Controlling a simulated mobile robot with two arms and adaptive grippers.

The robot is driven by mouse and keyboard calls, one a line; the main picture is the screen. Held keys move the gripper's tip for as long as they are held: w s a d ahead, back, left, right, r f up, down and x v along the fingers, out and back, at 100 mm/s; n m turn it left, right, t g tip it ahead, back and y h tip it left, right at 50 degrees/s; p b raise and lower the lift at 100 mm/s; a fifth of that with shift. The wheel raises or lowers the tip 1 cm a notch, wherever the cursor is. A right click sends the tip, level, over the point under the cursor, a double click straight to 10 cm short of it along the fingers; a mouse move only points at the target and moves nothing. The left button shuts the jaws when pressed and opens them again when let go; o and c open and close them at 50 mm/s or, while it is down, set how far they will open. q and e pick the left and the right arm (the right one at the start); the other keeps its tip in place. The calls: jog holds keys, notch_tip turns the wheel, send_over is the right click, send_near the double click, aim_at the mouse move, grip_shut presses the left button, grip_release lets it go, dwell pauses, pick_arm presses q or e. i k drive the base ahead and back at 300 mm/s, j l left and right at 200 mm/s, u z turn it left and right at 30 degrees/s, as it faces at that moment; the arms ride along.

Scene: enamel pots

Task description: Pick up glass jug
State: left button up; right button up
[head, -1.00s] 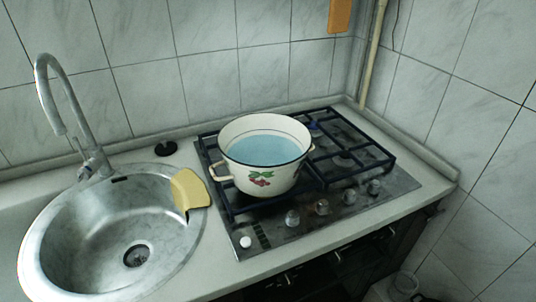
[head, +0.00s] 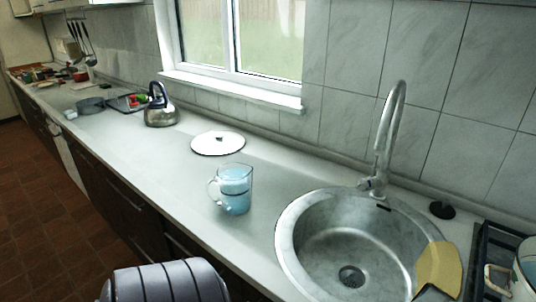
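The glass jug (head: 233,190) stands upright on the countertop, left of the sink. It is clear, holds blue liquid, and its handle points left. No gripper is seen at it. A grey ribbed part of my own body shows at the bottom edge, in front of the counter. Neither gripper can be made out in the head view.
A white lid (head: 218,143) lies behind the jug and a kettle (head: 161,112) stands farther left. The round sink (head: 310,247) with its tall faucet (head: 387,135) is to the right. An enamel pot (head: 526,270) is at the right edge. Counter around the jug is clear.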

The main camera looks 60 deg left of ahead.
aim_at(229, 191)
jog(key=u, duration=2.2)
